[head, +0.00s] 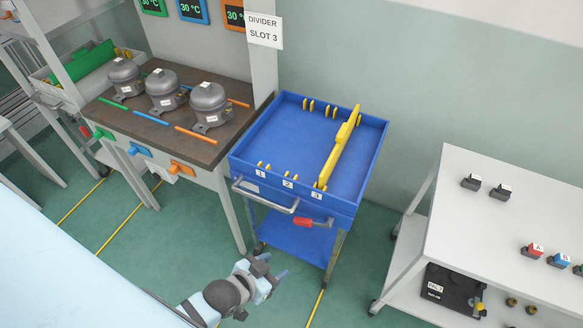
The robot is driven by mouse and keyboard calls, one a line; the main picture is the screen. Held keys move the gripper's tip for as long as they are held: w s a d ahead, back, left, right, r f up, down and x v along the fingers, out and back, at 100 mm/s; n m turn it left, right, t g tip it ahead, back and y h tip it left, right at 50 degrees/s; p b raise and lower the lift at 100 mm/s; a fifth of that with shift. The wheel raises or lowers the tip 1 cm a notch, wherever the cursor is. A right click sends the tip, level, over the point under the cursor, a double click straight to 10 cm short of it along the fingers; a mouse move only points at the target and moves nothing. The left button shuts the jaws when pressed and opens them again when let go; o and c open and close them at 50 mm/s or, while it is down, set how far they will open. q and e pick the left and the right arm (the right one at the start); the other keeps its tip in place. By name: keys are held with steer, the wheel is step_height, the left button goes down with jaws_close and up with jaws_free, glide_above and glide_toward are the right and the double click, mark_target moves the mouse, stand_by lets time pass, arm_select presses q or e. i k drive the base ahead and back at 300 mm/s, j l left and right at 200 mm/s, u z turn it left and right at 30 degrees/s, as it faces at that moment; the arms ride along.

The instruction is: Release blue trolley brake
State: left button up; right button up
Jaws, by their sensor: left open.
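The blue trolley (352,206) stands in the middle of the head view, beside the workbench. A red lever (308,222) sits on its front face at the right, lying roughly level; it looks like the brake. A grey push handle (264,196) is on the front face to its left. My left gripper (273,268) is open and empty, in front of and below the trolley's front face, to the lower left of the red lever and apart from it. The lower trolley wheels are partly hidden. My right gripper is not in view.
A yellow divider (341,146) stands in the trolley tray at slot 3. The workbench (150,122) at left carries three compressors (208,104). A white table (468,226) with small parts stands at right. Green floor (375,250) is free between trolley and table.

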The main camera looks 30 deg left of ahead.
mark_target(307, 222)
steer(key=k+u, duration=0.1)
steer(key=u, duration=0.5)
steer(key=i+l+u, duration=0.1)
steer(key=l, duration=0.35)
steer(key=i+l, duration=0.1)
steer(key=l, duration=0.35)
steer(key=u, duration=0.05)
